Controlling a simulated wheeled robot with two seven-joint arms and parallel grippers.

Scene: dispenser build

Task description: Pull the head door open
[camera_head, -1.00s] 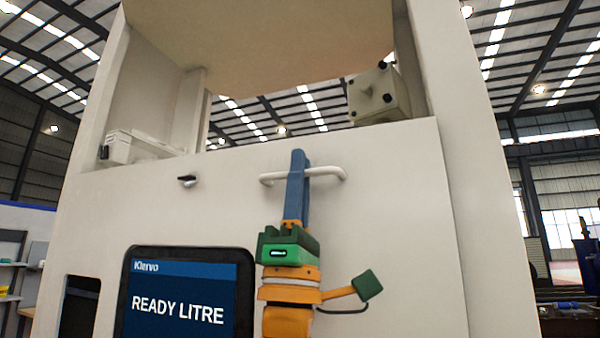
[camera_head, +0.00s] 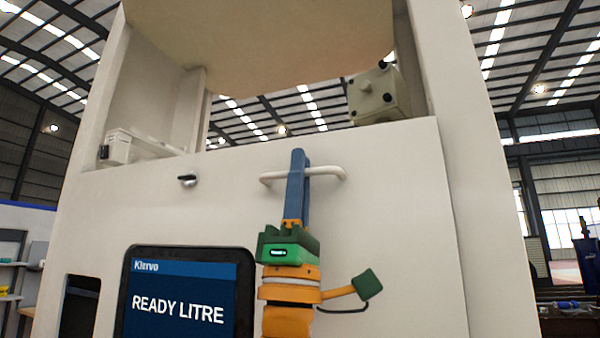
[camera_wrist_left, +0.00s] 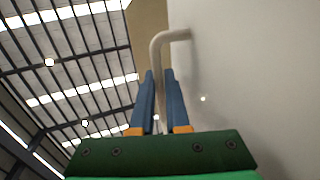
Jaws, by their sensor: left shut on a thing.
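The head door (camera_head: 400,210) is the large pale front panel, upright, with a dark screen (camera_head: 185,300) reading "READY LITRE" low on its left. A white bar handle (camera_head: 330,173) sits near its top edge; it also shows in the left wrist view (camera_wrist_left: 172,36). My left gripper (camera_head: 299,158) points upward with its blue fingers shut around the handle bar. In the left wrist view my left gripper (camera_wrist_left: 159,78) has one finger on each side of the bar. No gap shows clearly along the door's edges. My right gripper is not in view.
A small dark latch (camera_head: 187,180) is on the panel left of the handle. Behind the panel's top edge are a pale box with dark knobs (camera_head: 379,94) and a white fitting (camera_head: 135,147). A workbench with tools (camera_head: 570,306) stands far right.

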